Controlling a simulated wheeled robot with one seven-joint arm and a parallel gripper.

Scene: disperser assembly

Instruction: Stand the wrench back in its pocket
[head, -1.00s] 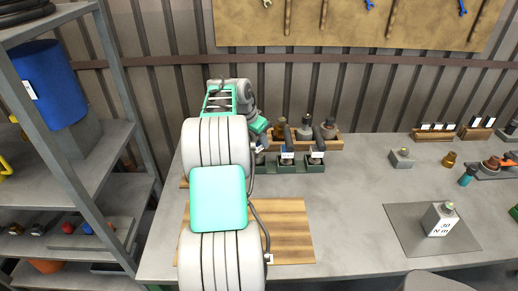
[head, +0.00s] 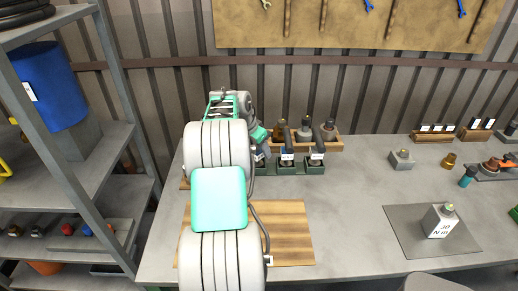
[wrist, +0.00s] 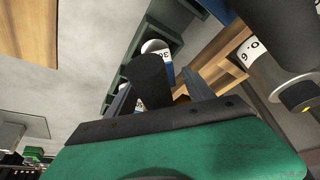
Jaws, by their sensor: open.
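A green rack (head: 287,171) with pockets stands at the back of the bench. Two wrenches with dark handles and white labels, one (head: 288,150) in the middle and one (head: 317,150) at the right, stand in it. My gripper (head: 262,147) is at the rack's left end, partly hidden by my arm. In the wrist view my gripper (wrist: 157,86) is open, with a dark wrench handle (wrist: 152,80) between or just beyond its fingers. A white label (wrist: 155,46) shows behind that handle. How deep this wrench sits in its pocket is hidden.
A wooden rack (head: 330,142) with several dark-topped items stands right behind the green rack. A wooden board (head: 285,235) lies in front. A grey mat (head: 405,228) with a labelled block (head: 440,220) is at the right. The bench between is clear.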

